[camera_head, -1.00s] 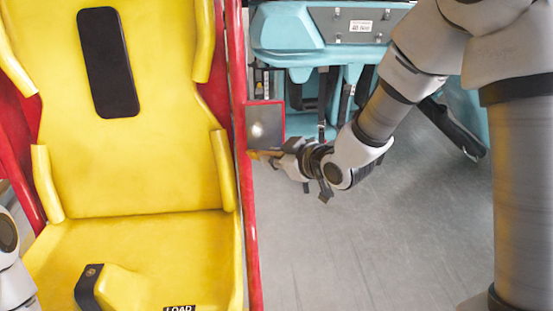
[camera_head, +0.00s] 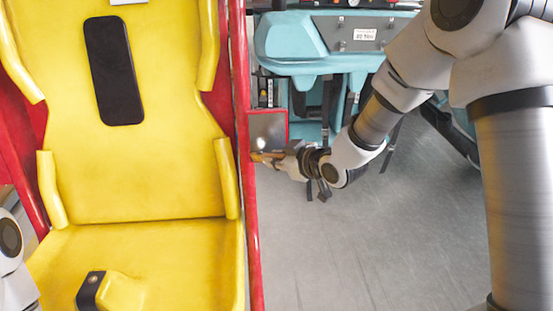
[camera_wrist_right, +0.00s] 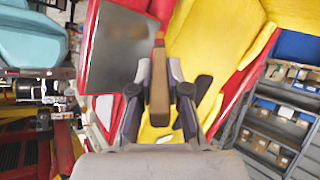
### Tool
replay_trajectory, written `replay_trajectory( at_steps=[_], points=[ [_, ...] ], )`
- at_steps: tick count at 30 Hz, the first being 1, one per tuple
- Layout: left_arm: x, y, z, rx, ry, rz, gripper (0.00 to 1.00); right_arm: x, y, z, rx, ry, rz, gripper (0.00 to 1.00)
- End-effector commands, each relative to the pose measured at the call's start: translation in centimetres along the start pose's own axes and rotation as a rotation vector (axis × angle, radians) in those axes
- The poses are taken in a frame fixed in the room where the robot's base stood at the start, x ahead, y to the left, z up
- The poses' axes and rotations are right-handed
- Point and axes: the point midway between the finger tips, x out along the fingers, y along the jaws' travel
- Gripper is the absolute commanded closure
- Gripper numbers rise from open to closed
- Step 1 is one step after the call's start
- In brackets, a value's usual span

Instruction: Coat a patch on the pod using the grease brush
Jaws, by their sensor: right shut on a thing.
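The pod is a yellow seat (camera_head: 150,165) in a red frame (camera_head: 243,110). A grey metal plate with a red border (camera_head: 268,128) is at the frame's right side; it is also in the wrist view (camera_wrist_right: 112,55), with a darker blotch near its top. My right gripper (camera_head: 282,160) is shut on the brush's wooden handle (camera_wrist_right: 159,88), just below the plate. The brush's reddish tip (camera_wrist_right: 159,38) overlaps the plate's right edge in the wrist view; I cannot tell whether it touches.
A teal seat unit (camera_head: 340,45) with dark straps is behind my right arm. Grey floor (camera_head: 350,245) right of the pod is clear. In the wrist view, shelves with small boxes (camera_wrist_right: 270,125) are at right.

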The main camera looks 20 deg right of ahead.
Motion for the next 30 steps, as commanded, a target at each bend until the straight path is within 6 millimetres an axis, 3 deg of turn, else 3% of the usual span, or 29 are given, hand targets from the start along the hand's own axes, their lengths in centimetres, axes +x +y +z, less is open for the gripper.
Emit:
replay_trajectory(
  at_steps=[30],
  points=[
    [-0.2,0.0,0.0,0.000,0.000,0.000,1.00,1.1,1.4,0.2,0.002,0.000,0.000,1.00]
  ],
)
